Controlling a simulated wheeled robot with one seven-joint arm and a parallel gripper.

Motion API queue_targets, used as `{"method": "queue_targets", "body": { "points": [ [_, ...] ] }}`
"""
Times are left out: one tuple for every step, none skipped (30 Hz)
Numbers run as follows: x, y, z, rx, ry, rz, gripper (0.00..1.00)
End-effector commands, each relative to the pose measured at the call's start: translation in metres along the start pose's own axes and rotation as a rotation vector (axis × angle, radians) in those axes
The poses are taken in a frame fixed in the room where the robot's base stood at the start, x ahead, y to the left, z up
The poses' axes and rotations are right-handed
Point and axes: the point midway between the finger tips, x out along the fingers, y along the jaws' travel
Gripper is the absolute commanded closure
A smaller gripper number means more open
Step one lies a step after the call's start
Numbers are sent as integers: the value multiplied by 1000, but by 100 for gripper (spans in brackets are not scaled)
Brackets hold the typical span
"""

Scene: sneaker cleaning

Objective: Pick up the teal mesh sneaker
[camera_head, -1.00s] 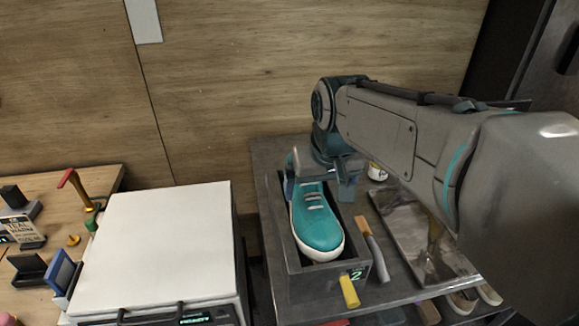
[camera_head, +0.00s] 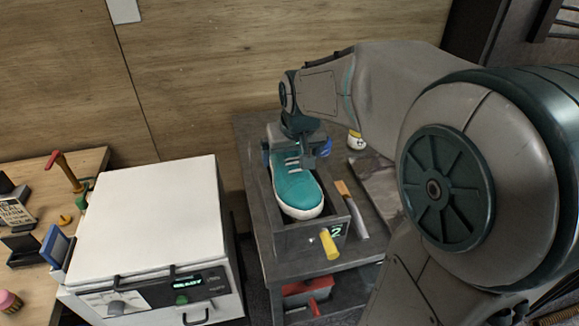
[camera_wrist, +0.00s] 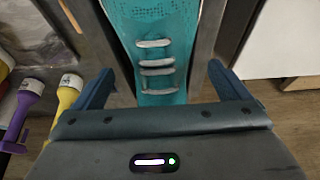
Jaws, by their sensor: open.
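The teal mesh sneaker (camera_head: 297,188) has a white sole and pale laces. It sits in a dark open-topped box (camera_head: 284,243) marked with a green 2, its toe toward the camera. My gripper (camera_head: 293,155) is over the sneaker's heel end, pointing down. In the wrist view my gripper (camera_wrist: 155,85) is open, its two fingers on either side of the sneaker (camera_wrist: 155,45) near the laces. I cannot tell whether the fingers touch it. The heel is hidden under the gripper.
A white-topped machine (camera_head: 150,215) with a lit display stands left of the box. A wood-handled tool (camera_head: 351,208) and a dark tray (camera_head: 372,182) lie to the right. Yellow and purple-handled items (camera_wrist: 20,105) show in the wrist view.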

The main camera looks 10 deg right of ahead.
Motion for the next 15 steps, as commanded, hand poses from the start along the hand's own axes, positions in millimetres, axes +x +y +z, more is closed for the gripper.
{"method": "queue_targets", "body": {
  "points": [
    [7,0,0,0,-6,1,5],
    [12,1,0,1,-5,1,5],
    [18,1,0,1,-6,1,5],
    [22,1,0,1,-5,1,5],
    [26,1,0,1,-5,1,5],
    [29,1,0,0,-3,1,5],
    [32,1,0,0,-3,1,5],
    [33,1,0,0,-2,1,5],
    [34,1,0,0,-2,1,5],
    [35,1,0,0,-1,1,5],
    [35,1,0,0,0,1,5],
    [35,1,0,0,0,0,5],
    [35,1,0,0,0,0,5],
    [35,1,0,0,0,0,5],
    [35,1,0,0,0,0,5]
  ]
}}
